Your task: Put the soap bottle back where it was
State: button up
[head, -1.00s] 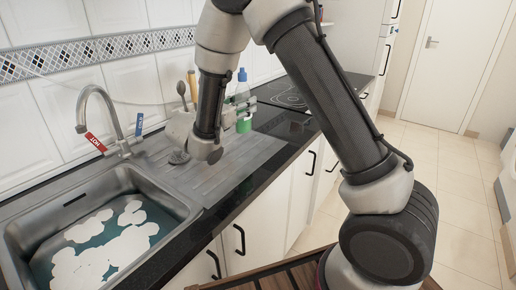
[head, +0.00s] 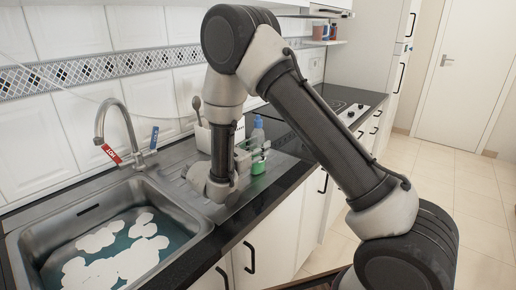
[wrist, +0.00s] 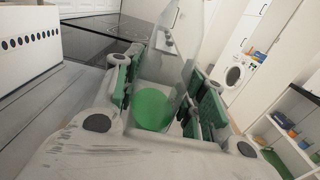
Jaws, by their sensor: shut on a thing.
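The soap bottle (head: 258,133) is clear, with green liquid in its lower part and a blue top. In the head view it is upright over the right end of the steel drainer, near the dark worktop. My gripper (head: 254,158) is shut around its lower part from the left. In the wrist view the clear bottle body and its green soap (wrist: 153,108) stand between the green-padded fingers of my gripper (wrist: 160,100). I cannot tell whether the bottle's base touches the surface.
A sink (head: 200,222) with water and white foam lies at the left, under a tap (head: 125,120). A white utensil holder (head: 203,138) stands behind my wrist. The hob (head: 335,104) lies beyond the bottle. The worktop's front edge is close by.

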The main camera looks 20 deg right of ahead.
jog(key=o, duration=1.2)
jog(key=shift+a, duration=0.15)
jog(key=v, duration=1.1)
jog(key=shift+s+a+r, duration=0.1)
jog(key=shift+s+a, duration=0.15)
jog(key=shift+s, duration=0.05)
jog(key=s+d+r+m+g+y, duration=0.1)
jog(key=s+d+r+m+g, duration=0.4)
jog(key=d, duration=0.5)
jog(key=s+d+r+m+g+y, duration=0.25)
jog(key=d+r+m+g, duration=0.35)
jog(key=d, duration=0.4)
jog(key=shift+s+d+r+m+t+y, duration=0.8)
jog(key=shift+s+m+y, duration=1.3)
jog(key=shift+s, duration=1.15)
jog(key=shift+s+d+r+m+t+y, duration=0.8)
jog(key=shift+s+m+y, duration=0.8)
jog(key=shift+s+m, duration=1.35)
jog(key=shift+s+d+r+m+t+y, duration=0.75)
jog(key=shift+s+m+y, duration=1.2)
jog(key=shift+s, duration=1.55)
